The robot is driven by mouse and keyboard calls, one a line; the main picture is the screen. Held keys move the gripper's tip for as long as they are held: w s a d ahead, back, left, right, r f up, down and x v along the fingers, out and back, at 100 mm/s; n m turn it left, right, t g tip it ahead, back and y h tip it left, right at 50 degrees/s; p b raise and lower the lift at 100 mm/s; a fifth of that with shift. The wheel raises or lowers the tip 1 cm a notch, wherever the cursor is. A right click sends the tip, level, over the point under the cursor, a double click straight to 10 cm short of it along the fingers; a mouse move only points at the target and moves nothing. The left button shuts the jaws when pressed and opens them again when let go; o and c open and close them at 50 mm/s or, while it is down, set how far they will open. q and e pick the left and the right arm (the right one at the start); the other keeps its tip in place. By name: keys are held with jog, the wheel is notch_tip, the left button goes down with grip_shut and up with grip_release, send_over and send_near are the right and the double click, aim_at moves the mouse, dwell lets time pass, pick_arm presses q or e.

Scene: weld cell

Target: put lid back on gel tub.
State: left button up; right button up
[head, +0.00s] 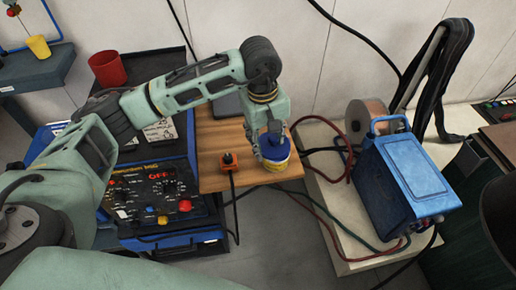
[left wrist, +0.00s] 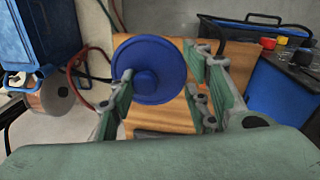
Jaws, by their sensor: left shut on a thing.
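The gel tub (head: 277,166), with a yellow band, stands on the small wooden table (head: 219,180) near its right edge. A round blue lid (head: 270,151) is over the tub's top; I cannot tell whether it sits fully down. My left gripper (head: 268,138) points down at the lid from above and is shut on it. In the left wrist view the lid (left wrist: 165,60) with its raised centre knob lies between the fingers of the gripper (left wrist: 160,84) and hides the tub. My right gripper is not in view.
A control panel (head: 150,195) is farther left, with a red cup (head: 108,69) behind. A blue welding machine (head: 405,180) and cables are to the right.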

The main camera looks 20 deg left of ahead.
aim_at(275, 137)
pick_arm(q)
jog(key=w+n, duration=0.1)
jog(key=w+f+n+p, duration=0.1)
jog(key=w+n, duration=0.1)
jog(key=w+f+n+p, duration=0.1)
jog(key=w+n, duration=0.1)
jog(key=shift+d, duration=0.1)
jog(key=shift+w+f+n+y, duration=0.3)
jog(key=shift+f+n, duration=0.05)
jog(key=shift+n, duration=0.05)
jog(key=shift+f+b, duration=1.85)
jog(key=shift+f, duration=1.25)
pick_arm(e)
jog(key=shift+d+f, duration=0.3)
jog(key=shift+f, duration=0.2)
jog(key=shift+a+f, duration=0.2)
pick_arm(q)
jog(key=shift+b, duration=0.45)
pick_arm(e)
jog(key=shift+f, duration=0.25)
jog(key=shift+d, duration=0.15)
pick_arm(q)
jog(key=shift+f+b, duration=0.2)
jog(key=shift+b, duration=0.4)
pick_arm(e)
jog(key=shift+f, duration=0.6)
